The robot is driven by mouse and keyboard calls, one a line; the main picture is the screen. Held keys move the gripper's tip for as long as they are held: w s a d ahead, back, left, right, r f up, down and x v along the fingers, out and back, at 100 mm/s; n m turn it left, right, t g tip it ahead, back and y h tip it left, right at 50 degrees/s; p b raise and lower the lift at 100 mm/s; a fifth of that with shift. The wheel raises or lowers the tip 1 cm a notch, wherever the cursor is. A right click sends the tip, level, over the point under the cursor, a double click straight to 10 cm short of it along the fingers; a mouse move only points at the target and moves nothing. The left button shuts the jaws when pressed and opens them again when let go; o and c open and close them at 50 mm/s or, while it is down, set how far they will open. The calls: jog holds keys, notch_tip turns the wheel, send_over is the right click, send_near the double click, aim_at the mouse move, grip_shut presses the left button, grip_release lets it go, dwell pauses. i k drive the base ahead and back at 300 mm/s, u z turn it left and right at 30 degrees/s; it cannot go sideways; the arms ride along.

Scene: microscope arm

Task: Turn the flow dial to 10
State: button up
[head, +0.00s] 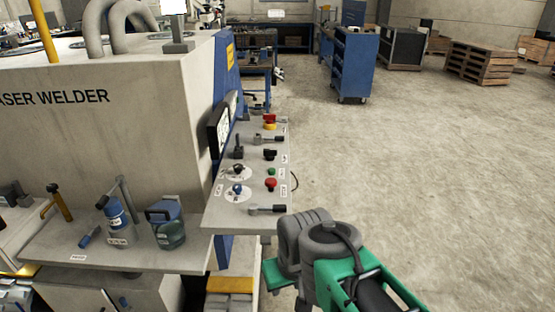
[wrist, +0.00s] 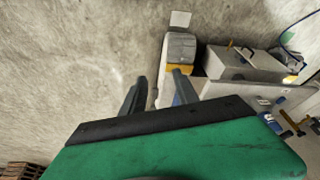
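The grey control panel (head: 215,215) projects from the right side of the laser welder in the head view. It carries two round white dial plates, one with a black knob (head: 238,169) and one with a blue knob (head: 237,188). Their lettering is too small to read, so I cannot tell which is the flow dial. My gripper (wrist: 159,76) shows in the wrist view with two dark fingers apart and nothing between them. It is clear of the dials. In the head view my arm is at the lower right, and the fingertips are hidden.
The panel also holds a red button (head: 271,184), a lever handle (head: 267,209), and other switches. A small screen (head: 220,130) stands behind the dials. A ledge at left holds a blue-green jug (head: 166,224) and a blue bottle (head: 115,214). Open concrete floor lies right.

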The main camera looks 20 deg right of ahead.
aim_at(238, 168)
jog(key=i, duration=1)
